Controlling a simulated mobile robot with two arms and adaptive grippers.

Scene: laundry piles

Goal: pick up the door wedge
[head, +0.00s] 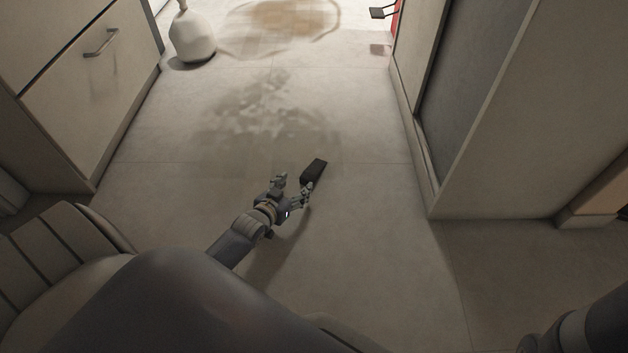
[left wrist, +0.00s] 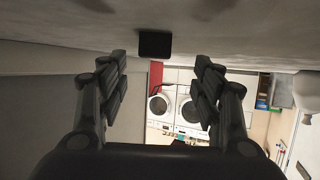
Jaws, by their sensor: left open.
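The door wedge (head: 314,172) is a small dark block lying on the tiled floor near the middle of the head view. In the left wrist view the wedge (left wrist: 155,43) shows as a dark block at the top, between and beyond the fingertips. My left gripper (head: 293,183) is low over the floor, open and empty, just short of the wedge. In the head view its right finger is close beside the near end of the wedge; I cannot tell whether they touch. In the left wrist view both fingers (left wrist: 160,72) are spread wide apart. My right gripper is not in view.
A drawer cabinet (head: 88,75) stands at the left and a tall cabinet (head: 490,110) at the right. A pale vase-like object (head: 192,38) is at the back left. Washing machines (left wrist: 191,112) show in the left wrist view. The floor around the wedge is clear.

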